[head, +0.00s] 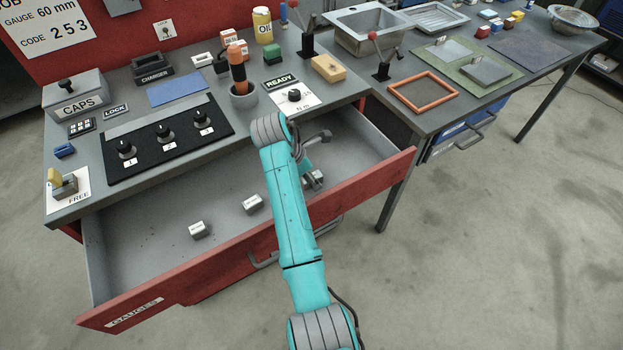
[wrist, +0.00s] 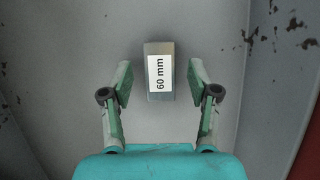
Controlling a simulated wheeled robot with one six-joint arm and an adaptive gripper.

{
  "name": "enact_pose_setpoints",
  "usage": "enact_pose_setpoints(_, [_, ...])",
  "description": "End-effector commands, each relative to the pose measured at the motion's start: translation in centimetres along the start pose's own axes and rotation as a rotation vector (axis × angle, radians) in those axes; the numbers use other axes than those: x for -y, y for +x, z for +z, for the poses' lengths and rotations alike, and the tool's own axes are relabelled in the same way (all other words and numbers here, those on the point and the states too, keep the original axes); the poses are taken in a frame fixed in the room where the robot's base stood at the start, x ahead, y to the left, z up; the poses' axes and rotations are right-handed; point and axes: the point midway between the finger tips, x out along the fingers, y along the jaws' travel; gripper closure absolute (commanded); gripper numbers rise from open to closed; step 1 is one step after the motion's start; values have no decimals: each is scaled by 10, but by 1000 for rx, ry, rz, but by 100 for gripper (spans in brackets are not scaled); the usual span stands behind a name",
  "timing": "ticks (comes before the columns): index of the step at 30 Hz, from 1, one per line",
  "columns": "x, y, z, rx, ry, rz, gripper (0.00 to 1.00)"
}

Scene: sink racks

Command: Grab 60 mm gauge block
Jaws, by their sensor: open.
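The 60 mm gauge block (wrist: 160,72) is a small grey block with a white label reading "60 mm". It lies on the floor of the open drawer, and in the head view a block (head: 316,180) shows beside my gripper near the drawer's right end. My gripper (wrist: 160,78) is open above the block in the wrist view. One finger is on each side of the block, with a gap on both sides. The arm partly hides the gripper in the head view.
Two other gauge blocks, one (head: 253,204) nearer and one (head: 199,230) further left, lie in the drawer. The drawer's red front (head: 230,262) and grey side walls surround them. The worktop (head: 240,140) with switches and a sign overhangs behind.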

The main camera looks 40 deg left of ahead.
Motion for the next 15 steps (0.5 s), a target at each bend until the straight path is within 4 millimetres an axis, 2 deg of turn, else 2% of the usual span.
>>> enact_pose_setpoints(8, [0,4,0,0,0,0,40])
enact_pose_setpoints(11, [0,4,0,0,0,0,60])
enact_pose_setpoints(15, [0,4,0,0,0,0,95])
